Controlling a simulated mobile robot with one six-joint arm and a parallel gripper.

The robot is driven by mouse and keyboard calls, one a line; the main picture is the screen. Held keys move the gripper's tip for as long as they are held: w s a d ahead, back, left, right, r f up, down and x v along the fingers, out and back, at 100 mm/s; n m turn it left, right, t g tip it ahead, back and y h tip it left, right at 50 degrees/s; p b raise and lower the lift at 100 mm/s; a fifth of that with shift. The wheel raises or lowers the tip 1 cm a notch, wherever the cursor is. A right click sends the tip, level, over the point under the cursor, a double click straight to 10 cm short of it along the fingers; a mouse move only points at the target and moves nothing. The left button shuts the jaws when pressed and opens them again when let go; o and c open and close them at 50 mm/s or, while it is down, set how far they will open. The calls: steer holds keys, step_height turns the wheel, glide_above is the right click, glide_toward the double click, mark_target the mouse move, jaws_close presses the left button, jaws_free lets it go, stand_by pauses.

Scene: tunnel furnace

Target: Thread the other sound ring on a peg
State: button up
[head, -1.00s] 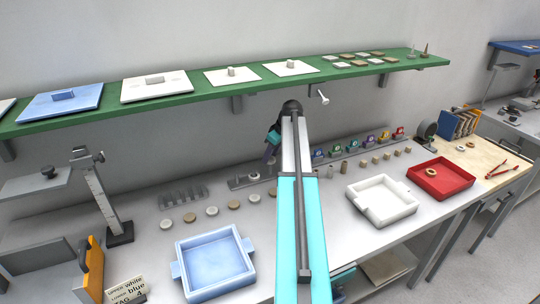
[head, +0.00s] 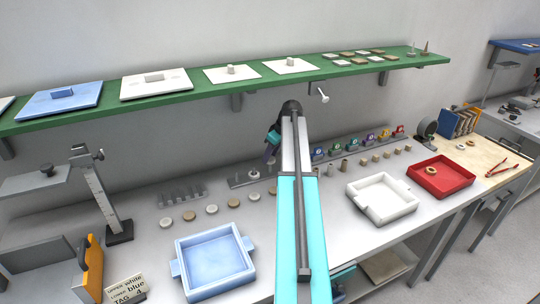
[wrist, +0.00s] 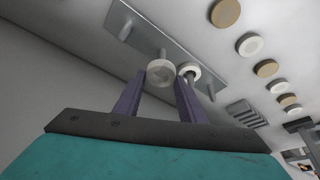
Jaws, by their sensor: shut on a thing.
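My gripper (wrist: 163,82) is shut on a pale ring (wrist: 158,74), held between the two purple fingertips. In the head view my gripper (head: 268,154) hangs over the grey peg plate (head: 238,184), and the arm hides much of it. In the wrist view the peg plate (wrist: 145,35) carries a row of short pegs; one peg (wrist: 163,53) shows just past the held ring. Whether that peg enters the held ring, I cannot tell. Another white ring (wrist: 194,68) sits around a peg beside the right finger; a white ring (head: 254,173) also shows on the plate in the head view.
A row of white and tan discs (head: 211,209) lies on the bench in front of the plate. A slotted grey rack (head: 180,195) is to the left. A blue tray (head: 213,262) and a white tray (head: 382,198) stand nearer the front. The green shelf (head: 225,90) runs above.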

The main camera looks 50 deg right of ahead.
mark_target(271, 161)
steer(key=shift+f+b, duration=0.9)
steer(key=shift+f, duration=0.9)
stand_by(1.0)
steer(key=o, duration=1.1)
steer(key=shift+o, duration=0.2)
steer(key=shift+r, duration=0.1)
steer(key=b+v, duration=0.2)
steer(key=v, duration=0.5)
steer(key=shift+r, duration=0.2)
steer(key=shift+s, duration=0.1)
stand_by(0.5)
